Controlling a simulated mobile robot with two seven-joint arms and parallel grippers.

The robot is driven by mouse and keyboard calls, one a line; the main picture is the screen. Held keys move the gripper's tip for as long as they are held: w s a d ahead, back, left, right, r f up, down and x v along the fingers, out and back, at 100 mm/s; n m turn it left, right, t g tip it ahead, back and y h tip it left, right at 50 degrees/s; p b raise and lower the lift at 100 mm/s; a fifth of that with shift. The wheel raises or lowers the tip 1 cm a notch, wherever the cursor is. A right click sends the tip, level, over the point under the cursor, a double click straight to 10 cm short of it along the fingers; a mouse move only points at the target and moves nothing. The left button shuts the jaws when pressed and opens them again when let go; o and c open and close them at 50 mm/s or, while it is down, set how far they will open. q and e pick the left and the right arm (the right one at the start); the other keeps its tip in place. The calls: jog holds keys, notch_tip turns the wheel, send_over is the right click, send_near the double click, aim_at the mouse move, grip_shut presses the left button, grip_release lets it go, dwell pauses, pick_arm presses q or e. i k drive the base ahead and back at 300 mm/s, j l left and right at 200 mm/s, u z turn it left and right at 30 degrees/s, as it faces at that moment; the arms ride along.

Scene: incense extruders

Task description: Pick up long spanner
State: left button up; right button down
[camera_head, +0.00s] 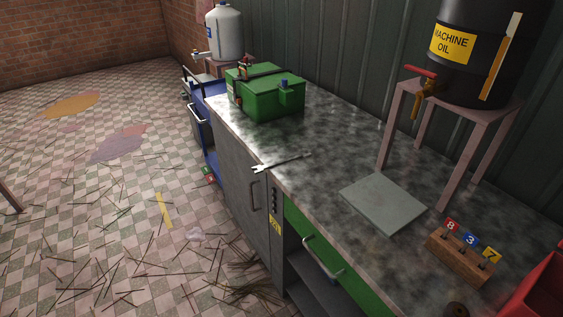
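The long spanner (283,163) is a thin, light grey metal tool with an open jaw at its left end. It lies on the mottled grey worktop (330,150) near the worktop's front edge, in the middle of the head view. Its jaw end is at the edge and its shaft points to the back right. Neither of my grippers shows in the head view, and nothing is seen touching the spanner.
A green metal box (272,97) stands at the worktop's far end. A grey plate (383,202) lies to the right of the spanner. A pink stand (460,118) holds a black machine oil drum (480,50). A wooden block (458,257) carries numbered tags. Worktop around the spanner is clear.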

aim_at(301, 154)
jog(key=i+j, duration=0.45)
jog(key=j, duration=0.25)
jog(key=i+j+z, duration=0.1)
jog(key=i+j, duration=0.35)
jog(key=j, duration=0.25)
jog(key=z, duration=1.15)
